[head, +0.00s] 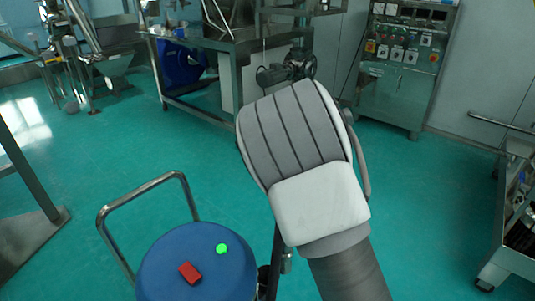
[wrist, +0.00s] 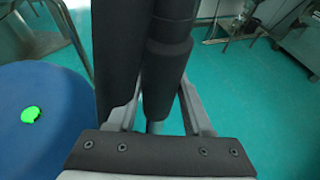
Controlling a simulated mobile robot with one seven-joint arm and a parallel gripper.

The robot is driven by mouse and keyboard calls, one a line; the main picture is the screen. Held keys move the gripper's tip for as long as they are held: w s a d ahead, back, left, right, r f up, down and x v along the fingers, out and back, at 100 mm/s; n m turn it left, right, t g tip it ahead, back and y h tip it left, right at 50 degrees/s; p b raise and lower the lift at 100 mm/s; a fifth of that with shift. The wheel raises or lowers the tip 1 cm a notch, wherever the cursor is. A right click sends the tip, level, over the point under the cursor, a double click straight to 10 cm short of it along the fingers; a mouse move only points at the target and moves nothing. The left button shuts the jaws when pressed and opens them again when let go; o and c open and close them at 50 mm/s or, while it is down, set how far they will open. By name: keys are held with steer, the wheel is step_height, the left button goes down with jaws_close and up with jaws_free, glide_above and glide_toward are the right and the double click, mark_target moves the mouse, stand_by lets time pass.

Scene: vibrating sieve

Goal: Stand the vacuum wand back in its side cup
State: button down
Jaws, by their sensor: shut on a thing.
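The vacuum wand (wrist: 167,75) is a dark upright tube with a thicker sleeve, between the fingers of my gripper (wrist: 160,92) in the wrist view. My gripper is shut on it. In the head view my arm hides the gripper and most of the wand; a thin dark length of the wand (head: 274,262) shows just right of the blue vacuum (head: 155,278). The vacuum's blue top also fills the left of the wrist view (wrist: 50,130). I cannot make out the side cup or whether the wand's lower end touches it.
The vacuum's top carries a red block (head: 189,272) and a green button (head: 222,249); a metal push handle (head: 140,196) rises behind it. A steel table (head: 215,75) and a control cabinet (head: 405,65) stand at the back. A cart (head: 515,225) is at right. Green floor between is clear.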

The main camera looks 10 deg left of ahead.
steer(key=s+a+r+n+g+y+p, duration=0.1)
steer(key=a+r+n+g+y+p, duration=0.15)
steer(key=r, duration=1.15)
steer(key=s+a+r+n+g+y+p, duration=0.2)
steer(key=a+r+n+g+p, duration=0.1)
steer(key=r, duration=1.1)
step_height(320, 180, down, 25)
steer(key=b, duration=1.2)
steer(key=shift+w+f, duration=0.15)
steer(key=shift+w, duration=0.05)
steer(key=shift+t, duration=0.25)
steer(key=shift+f+b, duration=0.1)
steer(key=shift+b, duration=0.4)
steer(key=shift+f+b, duration=0.15)
steer(key=shift+b, duration=0.5)
steer(key=shift+f, duration=0.1)
